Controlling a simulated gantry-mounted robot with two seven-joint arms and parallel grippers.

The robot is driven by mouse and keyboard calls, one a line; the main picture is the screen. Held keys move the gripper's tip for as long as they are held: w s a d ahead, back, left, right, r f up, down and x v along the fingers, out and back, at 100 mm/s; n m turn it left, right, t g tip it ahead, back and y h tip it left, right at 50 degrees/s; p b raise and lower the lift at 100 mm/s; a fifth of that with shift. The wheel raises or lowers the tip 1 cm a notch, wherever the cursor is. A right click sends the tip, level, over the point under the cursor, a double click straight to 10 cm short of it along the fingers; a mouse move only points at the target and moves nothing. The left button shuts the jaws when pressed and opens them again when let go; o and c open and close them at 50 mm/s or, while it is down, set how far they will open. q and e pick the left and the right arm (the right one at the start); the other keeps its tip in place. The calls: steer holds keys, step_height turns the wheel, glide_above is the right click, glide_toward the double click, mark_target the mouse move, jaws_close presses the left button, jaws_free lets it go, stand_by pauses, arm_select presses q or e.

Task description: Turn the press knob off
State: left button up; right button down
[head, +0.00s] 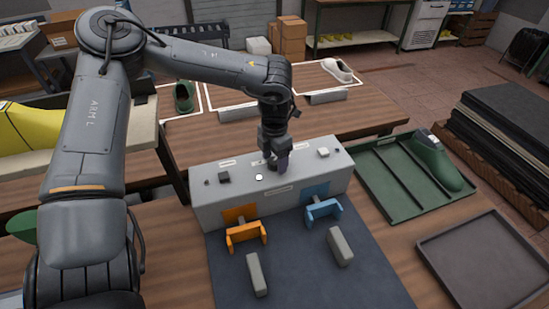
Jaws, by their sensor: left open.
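The press (240,195) is a long light-grey box on the wooden table, with an orange bracket (246,235) and a blue bracket (323,210) at its front. My left gripper (279,164) points down at the middle of the top, just right of the white button. Its fingers are open, small and dark; they hide whatever lies under them. I cannot tell whether they touch it. My right gripper is out of view.
A dark mat (300,260) with two grey blocks lies in front of the press. A green tray (385,185) holding a green shoe last (437,165) and an empty dark tray (480,262) are at the right. A yellow last (28,127) is at the left.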

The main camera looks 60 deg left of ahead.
arm_select(q)
steer(key=c, duration=1.1)
steer(key=shift+o, duration=0.2)
